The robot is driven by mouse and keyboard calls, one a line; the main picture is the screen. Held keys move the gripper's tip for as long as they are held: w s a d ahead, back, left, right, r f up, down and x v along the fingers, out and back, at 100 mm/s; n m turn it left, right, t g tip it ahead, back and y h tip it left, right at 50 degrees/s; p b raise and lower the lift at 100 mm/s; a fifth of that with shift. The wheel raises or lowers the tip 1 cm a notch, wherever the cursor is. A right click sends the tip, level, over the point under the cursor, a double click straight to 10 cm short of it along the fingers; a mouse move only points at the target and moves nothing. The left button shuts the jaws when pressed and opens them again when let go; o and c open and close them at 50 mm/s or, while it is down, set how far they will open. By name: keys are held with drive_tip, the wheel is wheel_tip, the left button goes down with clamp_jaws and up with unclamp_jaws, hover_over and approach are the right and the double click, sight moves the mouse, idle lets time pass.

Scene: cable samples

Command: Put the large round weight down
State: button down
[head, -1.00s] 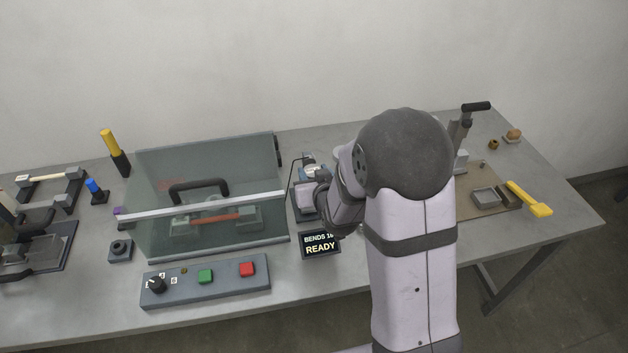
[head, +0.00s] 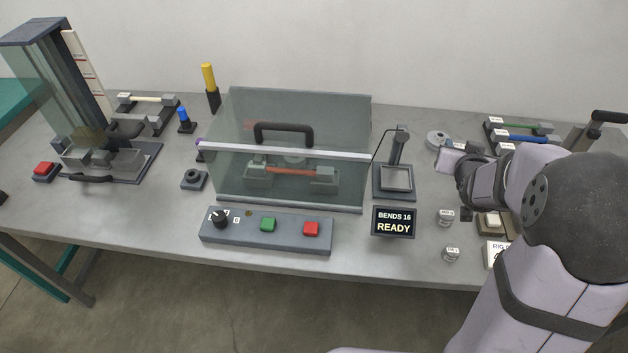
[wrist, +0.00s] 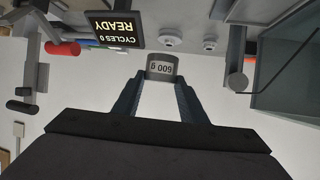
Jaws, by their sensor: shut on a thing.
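The large round weight is a grey metal disc (head: 437,138) at the end of my gripper, right of the small stand in the head view. In the wrist view the weight (wrist: 162,67) shows a pale label reading 600 g, upside down. My gripper (wrist: 162,82) is shut on it, with one blue-grey finger at each side. In the head view my gripper (head: 453,147) is partly hidden by my own wrist. I cannot tell whether the weight touches the table.
A small black stand with a square plate (head: 397,179) is left of the weight. Two small pale cylinders (head: 446,217) (head: 451,254) stand nearer the front. Racks with green and blue samples (head: 520,133) lie to the right. A clear-covered tester (head: 290,182) fills the middle.

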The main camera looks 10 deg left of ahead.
drive_tip(key=shift+w+d+r+b, duration=0.1)
drive_tip(key=shift+d+r+b, duration=0.25)
drive_tip(key=shift+d, duration=0.3)
drive_tip(key=shift+w+a+r+n+y, duration=0.1)
drive_tip(key=shift+a+r+n+y, duration=0.15)
drive_tip(key=shift+n+y, duration=0.15)
drive_tip(key=shift+a+f, duration=0.1)
drive_tip(key=shift+a, duration=0.2)
drive_tip(key=shift+a+f+n+y, duration=0.4)
drive_tip(key=shift+a+f+y, duration=0.15)
drive_tip(key=shift+f, duration=0.35)
drive_tip(key=shift+s+f+h, duration=0.25)
drive_tip(key=shift+s+f, duration=0.05)
drive_tip(key=shift+f, duration=0.05)
drive_tip(key=shift+f+b, duration=0.45)
drive_tip(key=shift+f, duration=4.6)
drive_tip(key=shift+f, duration=0.1)
